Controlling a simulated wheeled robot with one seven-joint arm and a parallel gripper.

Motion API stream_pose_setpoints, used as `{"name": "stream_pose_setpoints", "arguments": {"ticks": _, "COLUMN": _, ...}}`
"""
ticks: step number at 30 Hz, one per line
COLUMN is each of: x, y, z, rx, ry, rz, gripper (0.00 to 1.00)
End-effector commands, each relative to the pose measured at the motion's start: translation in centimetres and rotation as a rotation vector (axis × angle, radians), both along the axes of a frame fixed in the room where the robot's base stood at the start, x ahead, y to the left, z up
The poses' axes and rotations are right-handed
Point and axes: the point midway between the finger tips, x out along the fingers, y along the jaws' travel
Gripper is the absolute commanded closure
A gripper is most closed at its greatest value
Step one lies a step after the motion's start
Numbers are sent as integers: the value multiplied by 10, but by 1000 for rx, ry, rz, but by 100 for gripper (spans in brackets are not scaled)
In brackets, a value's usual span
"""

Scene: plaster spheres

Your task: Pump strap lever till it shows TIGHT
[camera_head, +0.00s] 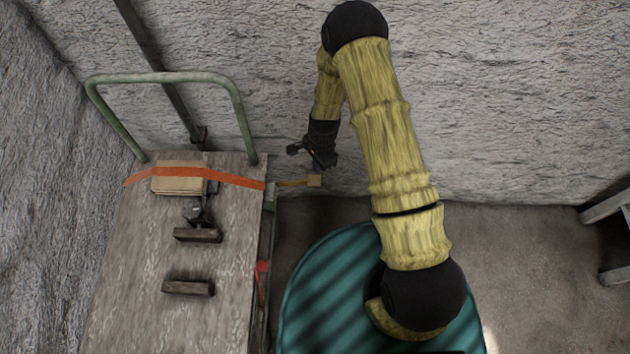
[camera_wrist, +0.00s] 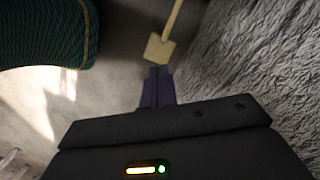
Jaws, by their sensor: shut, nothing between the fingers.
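The strap lever (camera_head: 297,183) sticks out to the right from the cart's side, with a square tan paddle at its end. An orange strap (camera_head: 225,178) runs across the cart top over a flat wooden block (camera_head: 178,184). My gripper (camera_head: 324,164) is shut and empty, just above and beyond the lever's end in the head view. In the wrist view the lever's tan paddle (camera_wrist: 158,50) lies just ahead of my shut fingertips (camera_wrist: 157,70); I cannot tell whether they touch. No TIGHT marking is readable in either view.
The wooden cart (camera_head: 135,290) has a green push handle (camera_head: 165,77) at the back. Two dark blocks (camera_head: 198,235) (camera_head: 188,287) and a small metal piece (camera_head: 197,213) are on it. A red part (camera_head: 262,268) is on its side. Rough walls stand behind and left; a grey frame (camera_head: 610,220) is at right.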

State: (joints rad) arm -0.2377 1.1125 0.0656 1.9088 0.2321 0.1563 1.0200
Motion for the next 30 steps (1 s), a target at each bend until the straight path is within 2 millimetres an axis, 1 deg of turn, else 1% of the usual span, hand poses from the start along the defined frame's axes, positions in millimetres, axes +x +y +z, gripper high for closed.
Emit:
{"name": "stream_pose_setpoints", "arguments": {"ticks": 1, "x": -1, "y": 0, "z": -11, "rx": 0, "ry": 0, "rz": 0, "gripper": 100}}
{"name": "stream_pose_setpoints", "arguments": {"ticks": 6, "x": -2, "y": 2, "z": -32, "rx": 0, "ry": 1, "rz": 0, "gripper": 100}}
{"name": "stream_pose_setpoints", "arguments": {"ticks": 10, "x": -2, "y": 3, "z": -45, "rx": 0, "ry": 1, "rz": -1, "gripper": 100}}
{"name": "stream_pose_setpoints", "arguments": {"ticks": 15, "x": -3, "y": 4, "z": -51, "rx": 0, "ry": 0, "rz": 0, "gripper": 100}}
{"name": "stream_pose_setpoints", "arguments": {"ticks": 26, "x": -3, "y": 5, "z": -52, "rx": 0, "ry": 1, "rz": 2, "gripper": 100}}
{"name": "stream_pose_setpoints", "arguments": {"ticks": 30, "x": -3, "y": 5, "z": -63, "rx": 0, "ry": 1, "rz": 1, "gripper": 100}}
